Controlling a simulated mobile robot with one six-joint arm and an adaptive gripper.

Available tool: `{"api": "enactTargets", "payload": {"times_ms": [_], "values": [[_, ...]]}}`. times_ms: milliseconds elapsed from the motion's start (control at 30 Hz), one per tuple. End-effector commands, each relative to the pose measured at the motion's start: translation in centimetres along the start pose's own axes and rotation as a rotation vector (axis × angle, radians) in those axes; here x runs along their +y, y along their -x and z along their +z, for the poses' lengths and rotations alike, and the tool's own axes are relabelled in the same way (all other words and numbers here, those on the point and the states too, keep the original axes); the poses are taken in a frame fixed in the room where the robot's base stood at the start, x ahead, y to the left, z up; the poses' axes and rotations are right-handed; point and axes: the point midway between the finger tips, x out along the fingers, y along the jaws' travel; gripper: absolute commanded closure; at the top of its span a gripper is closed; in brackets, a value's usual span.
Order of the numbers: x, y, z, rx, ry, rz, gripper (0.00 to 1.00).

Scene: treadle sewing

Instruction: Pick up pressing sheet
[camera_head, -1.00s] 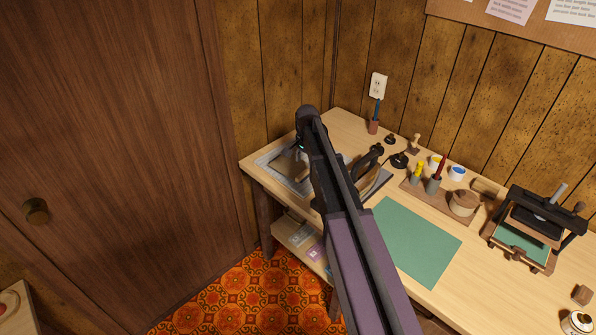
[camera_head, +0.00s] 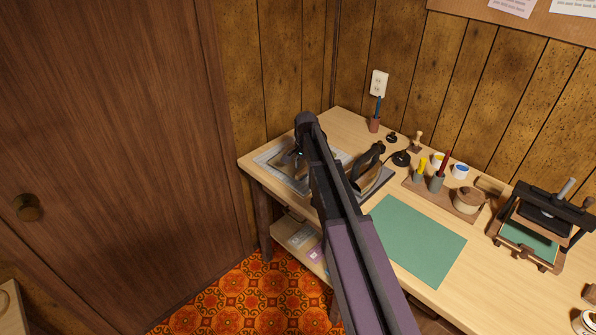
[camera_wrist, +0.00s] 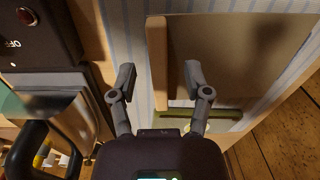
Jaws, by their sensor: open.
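The pressing sheet looks like the tan, see-through sheet (camera_wrist: 235,60) with a pale wooden strip (camera_wrist: 157,62) along one edge in the wrist view. It lies over a blue-and-white striped mat (camera_wrist: 132,35). My gripper (camera_wrist: 160,76) is open, with one finger on each side of the wooden strip. The right finger overlaps the sheet in the picture; I cannot tell whether either finger touches it. In the head view my arm hides much of the sheet, and the mat (camera_head: 268,156) shows at the table's left end.
An iron (camera_head: 368,165) stands right of my arm. A black box marked OFF (camera_wrist: 30,40) is close on the left in the wrist view. A green cutting mat (camera_head: 418,240), pots of tools (camera_head: 437,182) and a small press (camera_head: 540,225) stand further right. A wooden wardrobe (camera_head: 110,150) is at left.

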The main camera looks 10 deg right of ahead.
Motion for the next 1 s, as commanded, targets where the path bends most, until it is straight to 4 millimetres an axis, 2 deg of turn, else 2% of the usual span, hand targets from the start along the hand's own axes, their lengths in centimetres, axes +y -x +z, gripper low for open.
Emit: {"api": "enactTargets", "payload": {"times_ms": [33,200,800,833,1000], "values": [[0.00,-0.63,0.00,0.000,0.000,0.000,0.37],[0.00,-1.08,0.01,0.000,0.000,0.000,0.37],[0.00,-1.05,-0.01,0.000,0.000,0.000,0.37],[0.00,-1.05,-0.01,0.000,0.000,0.000,0.40],[0.01,-1.05,-0.01,0.000,0.000,0.000,0.91]]}}
